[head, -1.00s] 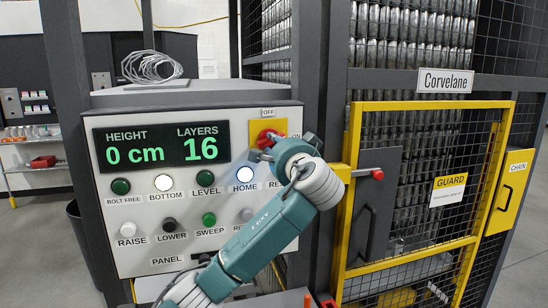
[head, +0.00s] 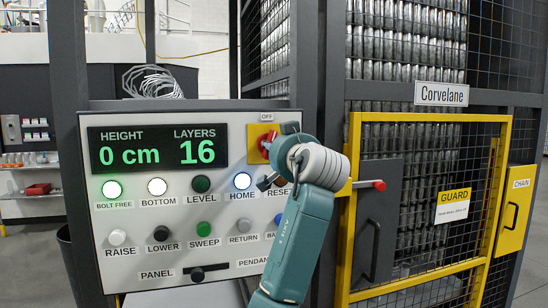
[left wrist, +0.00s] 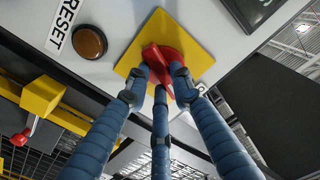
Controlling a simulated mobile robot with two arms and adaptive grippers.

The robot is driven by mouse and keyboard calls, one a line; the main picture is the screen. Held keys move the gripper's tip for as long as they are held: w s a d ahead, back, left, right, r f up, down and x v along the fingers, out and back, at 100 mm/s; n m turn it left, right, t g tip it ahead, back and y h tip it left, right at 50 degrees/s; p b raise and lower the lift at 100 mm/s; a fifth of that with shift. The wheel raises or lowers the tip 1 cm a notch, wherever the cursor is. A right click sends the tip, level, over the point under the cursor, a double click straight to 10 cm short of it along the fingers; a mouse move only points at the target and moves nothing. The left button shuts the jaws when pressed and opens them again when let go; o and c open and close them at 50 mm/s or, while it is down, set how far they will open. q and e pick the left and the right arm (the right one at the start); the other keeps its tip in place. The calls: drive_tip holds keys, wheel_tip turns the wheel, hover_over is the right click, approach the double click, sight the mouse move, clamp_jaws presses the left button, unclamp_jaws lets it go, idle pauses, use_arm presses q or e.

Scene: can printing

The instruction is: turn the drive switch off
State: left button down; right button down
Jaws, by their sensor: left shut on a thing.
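The red drive switch (head: 267,142) sits on a yellow plate (head: 254,131) at the panel's upper right, under an OFF label (head: 267,117). In the left wrist view, the red switch (left wrist: 163,66) stands on its yellow plate (left wrist: 195,50). My left gripper (left wrist: 160,78) is shut on its red handle, with blue fingers on either side and one below. In the head view my left wrist and gripper hide part of the switch and the label to its right. Exactly which mark the handle points to cannot be told. My right gripper is out of view.
The panel display (head: 157,148) reads height 0 cm, layers 16. A yellow-framed guard gate (head: 430,117) with a red-tipped handle (head: 379,185) stands close right of my arm.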

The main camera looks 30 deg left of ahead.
use_arm(q)
drive_tip(key=shift+n+b, duration=0.7)
drive_tip(key=shift+n, duration=1.1)
drive_tip(key=c, duration=1.5)
unclamp_jaws()
drive_tip(key=shift+r, duration=0.1)
drive_tip(key=v, duration=1.2)
drive_tip(key=shift+d, duration=0.1)
